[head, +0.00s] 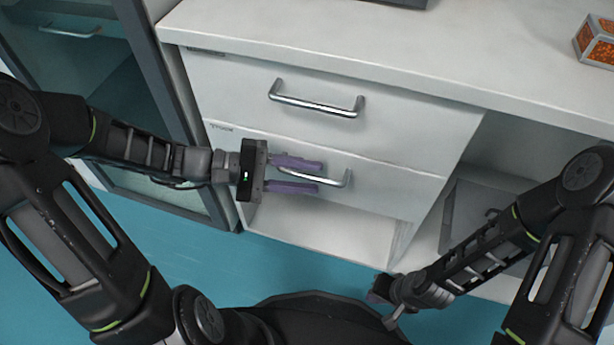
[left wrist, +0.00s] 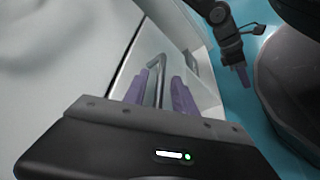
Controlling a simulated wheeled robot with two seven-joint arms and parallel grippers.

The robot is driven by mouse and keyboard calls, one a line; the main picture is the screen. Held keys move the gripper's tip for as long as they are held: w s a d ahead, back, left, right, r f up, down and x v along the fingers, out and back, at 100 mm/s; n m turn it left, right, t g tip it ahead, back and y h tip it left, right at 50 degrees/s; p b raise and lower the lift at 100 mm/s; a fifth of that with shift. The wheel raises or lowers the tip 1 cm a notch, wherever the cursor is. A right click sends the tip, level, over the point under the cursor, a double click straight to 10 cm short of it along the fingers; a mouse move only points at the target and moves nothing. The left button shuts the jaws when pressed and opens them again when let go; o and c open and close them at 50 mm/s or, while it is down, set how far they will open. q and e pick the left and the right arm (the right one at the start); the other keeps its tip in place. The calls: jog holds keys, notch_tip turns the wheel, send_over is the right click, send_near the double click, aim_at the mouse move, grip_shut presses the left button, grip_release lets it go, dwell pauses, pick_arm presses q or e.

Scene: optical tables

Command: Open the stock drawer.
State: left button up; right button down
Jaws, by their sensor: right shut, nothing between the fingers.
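A white cabinet has two stacked drawers, an upper drawer (head: 230,85) and a lower drawer (head: 385,195). Both look shut, each with a silver bar handle. Their small labels are too blurred to read, so I cannot tell by name which is the stock drawer. My left gripper (head: 319,178) is at the lower handle (head: 343,180), its purple fingers apart with one above and one below the bar. The left wrist view shows the bar (left wrist: 158,68) between the fingers with gaps beside it. My right gripper (head: 376,297) is shut and empty, low in front of the cabinet.
The upper handle (head: 315,106) is just above my left gripper. A glass-fronted cabinet (head: 110,90) stands at left. An open bay with a grey box (head: 470,215) is at right. An orange-sided box (head: 596,42) sits on the white worktop (head: 450,45). Teal floor lies below.

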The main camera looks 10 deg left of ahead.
pick_arm(q)
jog(key=shift+d, duration=0.15)
jog(key=shift+c, duration=0.3)
grip_shut()
dwell(1.1)
